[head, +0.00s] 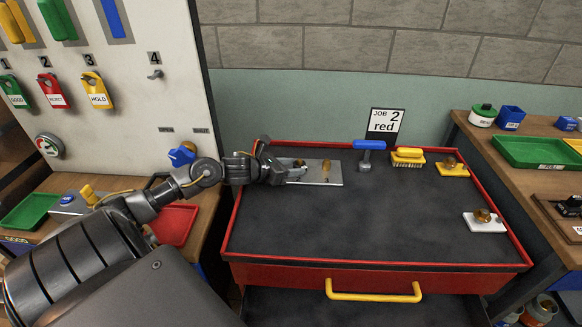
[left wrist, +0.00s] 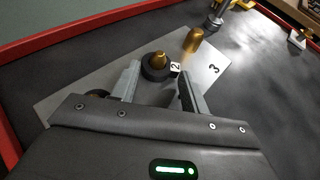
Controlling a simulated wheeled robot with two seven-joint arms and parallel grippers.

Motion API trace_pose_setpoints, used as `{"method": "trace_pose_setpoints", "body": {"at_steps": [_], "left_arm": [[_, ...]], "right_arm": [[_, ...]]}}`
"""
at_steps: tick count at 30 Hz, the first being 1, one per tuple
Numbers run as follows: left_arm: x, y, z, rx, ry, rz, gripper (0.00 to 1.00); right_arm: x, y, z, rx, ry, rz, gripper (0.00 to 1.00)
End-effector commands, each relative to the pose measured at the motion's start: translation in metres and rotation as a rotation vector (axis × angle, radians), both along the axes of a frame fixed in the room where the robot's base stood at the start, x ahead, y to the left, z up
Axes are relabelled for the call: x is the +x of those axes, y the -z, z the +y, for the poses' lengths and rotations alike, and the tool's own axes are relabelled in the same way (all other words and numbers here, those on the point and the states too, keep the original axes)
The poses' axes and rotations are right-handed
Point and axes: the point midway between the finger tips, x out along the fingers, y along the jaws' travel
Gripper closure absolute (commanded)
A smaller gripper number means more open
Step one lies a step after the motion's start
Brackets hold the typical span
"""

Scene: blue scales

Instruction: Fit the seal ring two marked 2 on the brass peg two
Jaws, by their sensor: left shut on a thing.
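My left gripper (head: 285,172) is over the left part of a grey plate (head: 334,178). In the left wrist view its two fingers (left wrist: 158,82) are shut on a black seal ring (left wrist: 154,73) with a white tag marked 2. The top of a brass peg (left wrist: 159,58) shows through the ring's hole, so the ring appears to be around this peg. I cannot tell whether the ring rests on the plate. Another brass peg (left wrist: 193,40) stands bare beside the mark 3. A dark round thing (left wrist: 95,93) is partly hidden behind the left finger. My right gripper is not in view.
The plate lies on a dark, red-rimmed bench top (head: 375,219). A blue-handled tool (head: 369,147), a yellow brush (head: 408,156), a yellow block (head: 452,167) and a white block (head: 485,220) stand to the right. The middle and front are clear.

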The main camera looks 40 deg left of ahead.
Motion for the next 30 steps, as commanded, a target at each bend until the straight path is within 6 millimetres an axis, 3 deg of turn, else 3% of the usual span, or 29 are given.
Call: {"method": "trace_pose_setpoints", "body": {"at_steps": [3, 4, 9, 21, 30], "left_arm": [[0.0, -0.001, 0.0, 0.0, 0.0, -0.001, 0.76], [0.0, -0.001, 0.0, 0.0, 0.0, -0.001, 0.51], [0.0, -0.001, 0.0, 0.0, 0.0, -0.001, 0.29], [-0.002, 0.0, 0.001, 0.002, -0.001, 0.001, 0.29], [-0.047, -0.017, 0.012, 0.005, -0.001, 0.004, 0.29]], "right_arm": [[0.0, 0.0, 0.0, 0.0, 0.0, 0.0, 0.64], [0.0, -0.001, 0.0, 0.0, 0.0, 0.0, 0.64], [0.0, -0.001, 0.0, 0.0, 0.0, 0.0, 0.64], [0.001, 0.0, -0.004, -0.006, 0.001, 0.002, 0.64], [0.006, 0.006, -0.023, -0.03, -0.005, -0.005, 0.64]]}}
